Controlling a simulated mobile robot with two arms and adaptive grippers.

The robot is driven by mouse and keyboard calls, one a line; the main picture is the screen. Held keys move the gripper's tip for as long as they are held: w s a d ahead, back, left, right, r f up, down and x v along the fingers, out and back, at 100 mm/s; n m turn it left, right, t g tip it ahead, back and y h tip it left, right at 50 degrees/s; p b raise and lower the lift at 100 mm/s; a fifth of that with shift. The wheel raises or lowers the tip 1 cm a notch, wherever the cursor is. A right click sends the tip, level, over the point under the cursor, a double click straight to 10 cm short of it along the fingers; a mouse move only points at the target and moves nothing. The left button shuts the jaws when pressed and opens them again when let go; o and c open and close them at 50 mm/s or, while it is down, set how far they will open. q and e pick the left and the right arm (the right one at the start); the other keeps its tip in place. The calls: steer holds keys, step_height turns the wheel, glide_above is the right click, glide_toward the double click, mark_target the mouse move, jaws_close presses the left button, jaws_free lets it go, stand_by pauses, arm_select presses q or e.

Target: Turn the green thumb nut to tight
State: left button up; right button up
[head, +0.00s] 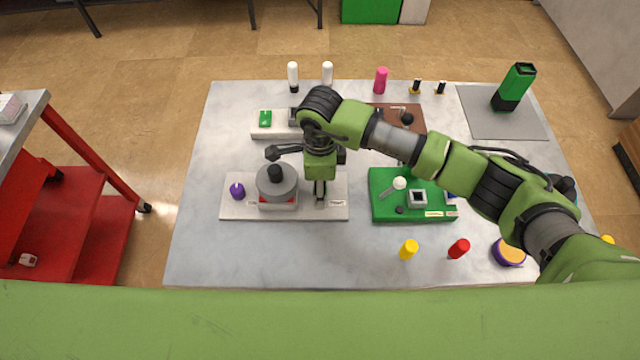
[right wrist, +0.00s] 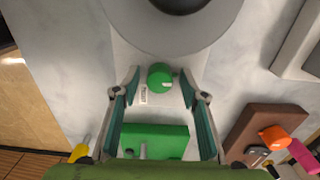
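The green thumb nut (right wrist: 160,76) shows in the right wrist view as a round knob with a small pale mark on its right. It sits on the pale base plate (head: 234,210) beside the grey round pump body (right wrist: 172,22). A small printed label (right wrist: 143,96) lies next to it. My right gripper (right wrist: 161,84) is open, with one finger on each side of the nut and a gap on both sides. In the head view my right gripper (head: 320,191) hangs over the plate's right part and hides the nut. My left gripper is not in view.
The pump (head: 277,186) has a dark handle above it, close to my right gripper. A purple knob (head: 237,191) stands on the plate's left. A green board (head: 382,207) with a white ball lever is to the right. A brown board (head: 415,112) is behind. The table's left side is clear.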

steer(key=c, duration=1.1)
steer(key=shift+c, duration=0.2)
